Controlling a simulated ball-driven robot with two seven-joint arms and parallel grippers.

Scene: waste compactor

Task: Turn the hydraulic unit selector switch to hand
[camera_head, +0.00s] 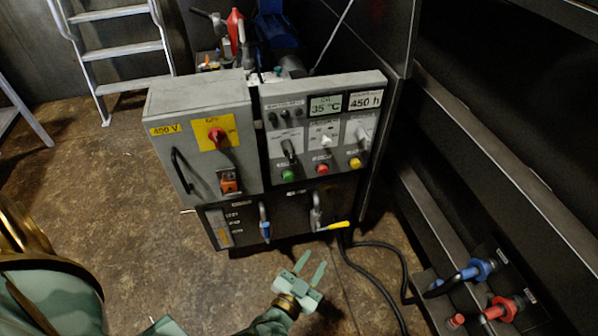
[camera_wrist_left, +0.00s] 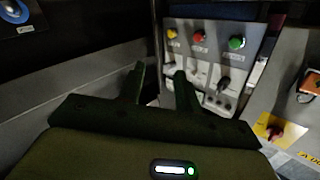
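The control panel (camera_head: 320,130) carries a row of selector switches: a black-handled one (camera_head: 289,150) at left, a pale one (camera_head: 325,141) in the middle and another pale one (camera_head: 361,137) at right. Their labels are too small to read, so I cannot tell which is the hydraulic unit selector. In the left wrist view the panel (camera_wrist_left: 212,70) appears upside down, with the black handle (camera_wrist_left: 223,84) nearest the grey cabinet. My left gripper (camera_head: 312,262) is open and empty, in front of and below the panel, apart from it. The wrist view shows its fingers (camera_wrist_left: 160,84) spread. My right gripper is not in view.
Green (camera_head: 288,175), red (camera_head: 322,169) and yellow (camera_head: 355,163) buttons sit below the switches. A grey cabinet (camera_head: 200,110) with a red rotary switch (camera_head: 217,136) adjoins at left. Below are blue (camera_head: 264,225) and yellow (camera_head: 338,225) valve levers. Dark hoses (camera_head: 375,245) cross the floor.

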